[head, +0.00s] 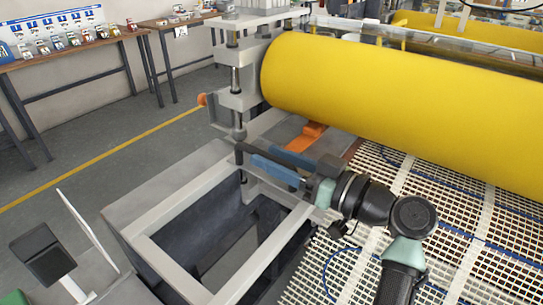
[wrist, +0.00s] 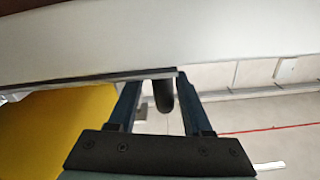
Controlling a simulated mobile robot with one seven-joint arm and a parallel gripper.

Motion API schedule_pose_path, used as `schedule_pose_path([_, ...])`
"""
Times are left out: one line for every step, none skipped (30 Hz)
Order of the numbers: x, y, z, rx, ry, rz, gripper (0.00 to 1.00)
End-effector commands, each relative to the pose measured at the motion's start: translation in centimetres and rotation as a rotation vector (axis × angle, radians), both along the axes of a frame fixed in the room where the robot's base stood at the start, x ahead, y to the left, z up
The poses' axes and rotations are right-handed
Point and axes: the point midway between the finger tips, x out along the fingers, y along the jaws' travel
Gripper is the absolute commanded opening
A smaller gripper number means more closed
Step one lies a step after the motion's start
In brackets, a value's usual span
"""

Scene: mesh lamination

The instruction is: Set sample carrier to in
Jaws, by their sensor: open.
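My gripper (head: 248,156) reaches left from my arm, beside the machine's post at the near end of the yellow roller (head: 390,105). Its two dark blue fingers are apart in the wrist view (wrist: 158,80). A dark rounded peg or handle end (wrist: 163,97) shows between the fingers, with gaps on both sides. It hangs below the dark edge of a pale panel (wrist: 160,38), which hides its upper part. I cannot tell whether this peg belongs to the sample carrier. No part is clearly recognisable as the sample carrier. An orange piece (head: 306,137) lies below the roller, behind my gripper.
A grey open frame (head: 165,225) lies below and left of my gripper. White mesh (head: 350,262) spreads under my arm at the right. A post with stacked grey blocks (head: 237,100) stands close behind the fingertips. A wall table (head: 75,55) holds several small items.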

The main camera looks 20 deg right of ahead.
Motion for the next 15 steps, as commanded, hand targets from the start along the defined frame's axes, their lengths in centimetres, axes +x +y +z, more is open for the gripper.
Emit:
schedule_pose_path([-0.6, -0.6, -0.1, 0.0, 0.0, -0.004, 0.49])
schedule_pose_path([-1.0, -0.9, -0.2, 0.0, 0.0, -0.004, 0.49])
schedule_pose_path([-1.7, -1.3, -0.2, 0.0, 0.0, -0.004, 0.49])
schedule_pose_path([-2.2, -1.7, -0.2, 0.0, 0.0, -0.005, 0.49])
schedule_pose_path([-2.7, -2.2, -0.2, 0.001, 0.0, -0.007, 0.49])
schedule_pose_path([-3.5, -2.7, -0.2, 0.001, 0.001, -0.006, 0.49])
schedule_pose_path([-4.1, -3.1, -0.2, 0.0, -0.001, -0.006, 0.49])
schedule_pose_path([-4.6, -3.5, -0.2, 0.0, -0.001, -0.006, 0.49])
schedule_pose_path([-5.3, -4.0, -0.2, 0.0, -0.001, -0.006, 0.49])
schedule_pose_path([-5.9, -4.4, -0.2, 0.0, -0.001, -0.007, 0.49])
schedule_pose_path([-6.4, -4.8, -0.1, 0.0, -0.001, -0.006, 0.49])
schedule_pose_path([-7.0, -5.2, -0.1, 0.0, -0.001, -0.006, 0.49])
schedule_pose_path([-7.4, -5.6, -0.1, 0.001, -0.001, -0.005, 0.49])
schedule_pose_path([-7.9, -5.9, -0.1, 0.0, -0.001, -0.006, 0.49])
schedule_pose_path([-8.3, -6.2, -0.1, 0.0, -0.001, -0.006, 0.49])
